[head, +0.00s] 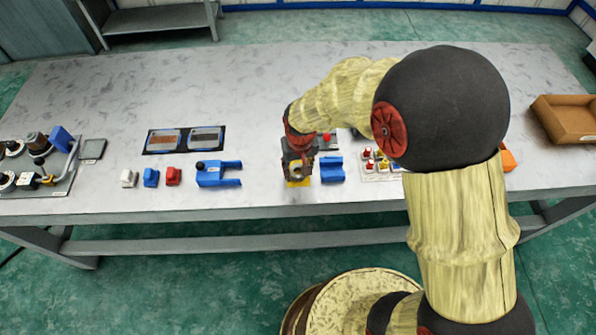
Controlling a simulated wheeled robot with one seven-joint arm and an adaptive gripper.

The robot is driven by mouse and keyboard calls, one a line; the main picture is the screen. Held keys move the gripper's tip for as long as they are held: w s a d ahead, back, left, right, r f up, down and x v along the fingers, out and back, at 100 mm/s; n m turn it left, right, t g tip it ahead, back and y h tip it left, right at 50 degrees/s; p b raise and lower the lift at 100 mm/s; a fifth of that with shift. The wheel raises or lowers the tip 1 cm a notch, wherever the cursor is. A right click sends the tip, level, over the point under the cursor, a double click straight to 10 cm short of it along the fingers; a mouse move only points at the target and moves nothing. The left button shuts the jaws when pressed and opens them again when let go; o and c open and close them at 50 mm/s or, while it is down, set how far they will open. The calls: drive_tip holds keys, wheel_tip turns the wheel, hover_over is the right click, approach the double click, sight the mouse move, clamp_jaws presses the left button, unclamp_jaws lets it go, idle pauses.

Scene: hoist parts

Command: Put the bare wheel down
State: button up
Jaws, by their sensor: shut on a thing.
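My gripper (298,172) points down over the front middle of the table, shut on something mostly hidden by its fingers. From the task this is the bare wheel; its shape is not clear here. A yellow patch (298,183) shows right under and around the fingertips. I cannot tell whether it is a pad on the table or part of what is held, nor whether the held thing touches the table. A blue block (332,170) stands close to the right of the gripper. A blue forked part (212,175) lies further left.
White (129,178), blue (150,177) and red (174,176) blocks stand in a row at left. Behind them lies a black tray (184,151). A board of parts (60,185) is far left. Small red and yellow pieces (369,166) sit right. A brown box (566,119) is far right.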

drive_tip(key=shift+f, duration=0.5)
drive_tip(key=shift+f, duration=0.1)
drive_tip(key=o, duration=1.4)
drive_tip(key=shift+f, duration=0.1)
drive_tip(key=s+d+r+t+p, duration=0.1)
drive_tip(key=s+d+r, duration=0.2)
drive_tip(key=r, duration=0.6)
drive_tip(key=s+d+r+p, duration=0.1)
drive_tip(key=s+d+r, duration=0.1)
drive_tip(key=r, duration=0.6)
drive_tip(key=s+d+r+t+p, duration=0.1)
drive_tip(key=s+d+r, duration=0.2)
drive_tip(key=r, duration=0.6)
drive_tip(key=s+d+r, duration=0.2)
drive_tip(key=s, duration=0.2)
drive_tip(key=s+d+r+m+t, duration=0.1)
drive_tip(key=s+d+r, duration=0.1)
drive_tip(key=s, duration=0.2)
drive_tip(key=s+d+r+t, duration=0.1)
drive_tip(key=s+d+r, duration=0.1)
drive_tip(key=s, duration=0.2)
drive_tip(key=shift+d+r+m, duration=0.1)
drive_tip(key=shift+r+m, duration=0.2)
drive_tip(key=shift+m, duration=0.1)
